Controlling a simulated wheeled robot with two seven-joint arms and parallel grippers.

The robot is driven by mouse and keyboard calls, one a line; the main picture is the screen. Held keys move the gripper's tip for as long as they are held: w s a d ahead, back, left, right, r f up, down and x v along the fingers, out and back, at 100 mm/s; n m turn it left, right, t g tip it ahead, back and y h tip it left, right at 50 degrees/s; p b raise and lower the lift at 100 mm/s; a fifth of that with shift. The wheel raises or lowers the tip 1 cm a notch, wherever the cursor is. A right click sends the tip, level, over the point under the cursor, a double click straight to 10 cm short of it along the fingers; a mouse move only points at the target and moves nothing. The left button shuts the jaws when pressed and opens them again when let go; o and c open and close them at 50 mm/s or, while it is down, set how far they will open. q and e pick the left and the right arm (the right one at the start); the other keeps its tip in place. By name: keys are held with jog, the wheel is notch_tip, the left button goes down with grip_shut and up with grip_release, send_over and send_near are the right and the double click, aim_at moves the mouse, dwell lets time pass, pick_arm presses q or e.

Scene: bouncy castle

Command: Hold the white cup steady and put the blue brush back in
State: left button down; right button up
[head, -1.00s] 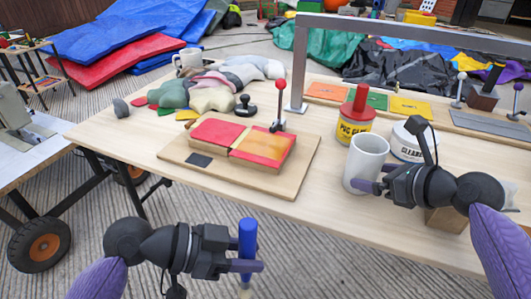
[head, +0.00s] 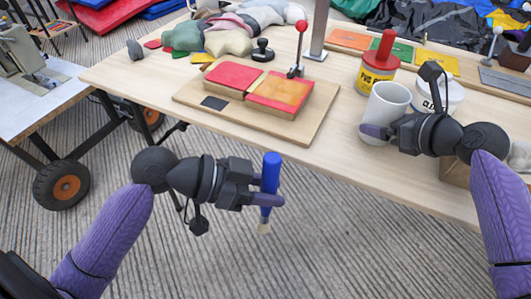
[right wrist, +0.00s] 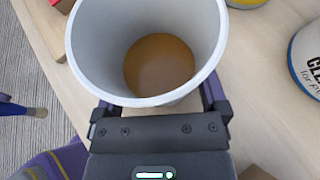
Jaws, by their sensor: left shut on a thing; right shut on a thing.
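The white cup (head: 388,100) stands upright on the wooden table near its front edge. My right gripper (head: 376,130) is shut on the cup from the front right. In the right wrist view the cup (right wrist: 88,50) shows an open mouth and an orange-brown bottom, with nothing else inside. My left gripper (head: 268,190) is shut on the blue brush (head: 271,172), in front of the table and left of the cup. The brush is near upright, its pale bristle end down. The brush tip (right wrist: 36,112) also shows at the left of the right wrist view.
A yellow PVC glue can (head: 372,78) with red top and a white cleaner tin (head: 445,95) stand behind the cup. A wooden board (head: 215,113) with a red-and-orange press lies left of the cup. Open floor lies before the table.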

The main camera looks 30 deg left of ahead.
pick_arm(q)
jog(key=w+d+r, duration=0.8)
jog(key=r, duration=0.2)
jog(key=w+a+r+t, duration=0.1)
jog(key=w+r, duration=0.3)
jog(key=r, duration=0.6)
jog(key=w+a+r+t, duration=0.1)
jog(key=w+a+r, duration=0.1)
jog(key=w+r, duration=0.5)
jog(key=w+d+f+t+y, duration=0.1)
jog(key=w+d+f, duration=0.1)
jog(key=d+f, duration=0.4)
jog(key=shift+w+d+f+n, duration=0.2)
jog(key=shift+w+d+n, duration=0.2)
jog(key=shift+d, duration=0.45)
jog(key=shift+f, duration=0.1)
jog(key=shift+f, duration=0.45)
jog(key=shift+f, duration=0.1)
